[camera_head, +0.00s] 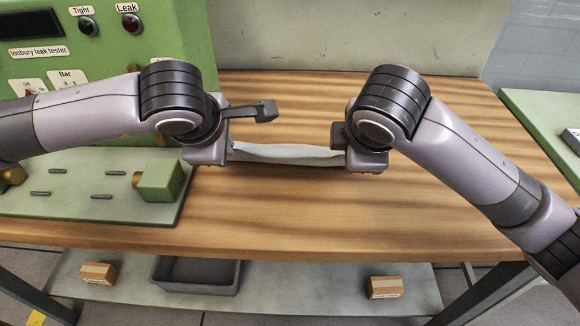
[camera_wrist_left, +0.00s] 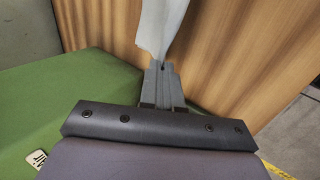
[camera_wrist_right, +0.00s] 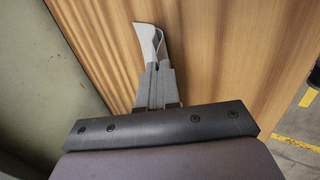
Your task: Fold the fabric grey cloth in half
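The grey cloth (camera_head: 288,153) spans between my two grippers over the wooden table, its upper edge pale and a darker part below it. My left gripper (camera_wrist_left: 162,66) is shut on one end of the cloth, which runs up from the fingertips in the left wrist view (camera_wrist_left: 160,25). My right gripper (camera_wrist_right: 158,68) is shut on the other end, where a folded-over flap shows in the right wrist view (camera_wrist_right: 149,42). In the head view both sets of fingertips are largely hidden behind my wrists. I cannot tell whether the cloth's lower edge touches the table.
A green leak tester machine (camera_head: 100,60) stands at the left with a green base plate (camera_head: 95,205) and block (camera_head: 160,180). The wooden table (camera_head: 300,215) is clear in front of the cloth. A lower shelf holds a grey bin (camera_head: 195,290) and two small boxes. Another green surface is at right.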

